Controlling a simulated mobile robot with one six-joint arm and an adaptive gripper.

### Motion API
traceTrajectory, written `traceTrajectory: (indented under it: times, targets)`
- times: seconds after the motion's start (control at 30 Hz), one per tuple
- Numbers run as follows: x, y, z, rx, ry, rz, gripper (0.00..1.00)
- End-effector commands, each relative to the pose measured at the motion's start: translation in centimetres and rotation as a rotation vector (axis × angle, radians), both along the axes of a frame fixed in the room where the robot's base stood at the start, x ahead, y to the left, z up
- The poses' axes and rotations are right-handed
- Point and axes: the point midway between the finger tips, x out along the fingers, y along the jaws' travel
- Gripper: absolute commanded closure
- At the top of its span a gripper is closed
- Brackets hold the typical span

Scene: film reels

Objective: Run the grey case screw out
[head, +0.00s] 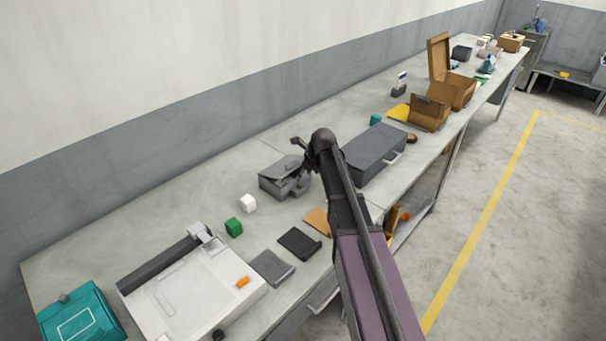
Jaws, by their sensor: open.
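A small grey case (270,183) sits on the long bench, left of my arm. Its top looks uneven, with a raised flap or lid at the back. A larger dark grey box (372,150) with a handle on its front stands just right of my arm; I cannot tell which of the two is the grey case of the task. No screw can be made out on either. My gripper (300,182) is open, low over the right part of the small grey case and partly merged with it in the picture. I cannot tell whether it touches.
A white tray-like device (190,295) and teal box (80,318) stand at lower left. Brown boxes (428,112) stand further right. Bench is clear behind the small case.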

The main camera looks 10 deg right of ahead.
Motion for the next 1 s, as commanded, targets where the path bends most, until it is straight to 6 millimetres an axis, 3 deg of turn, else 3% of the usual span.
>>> traceTrajectory:
  times: [0.7,1.0]
  targets:
    - [-2.0,-1.5,6.3,0.0,0.0,0.0,0.37]
    - [-2.6,-2.0,8.0,0.0,0.0,0.0,0.37]
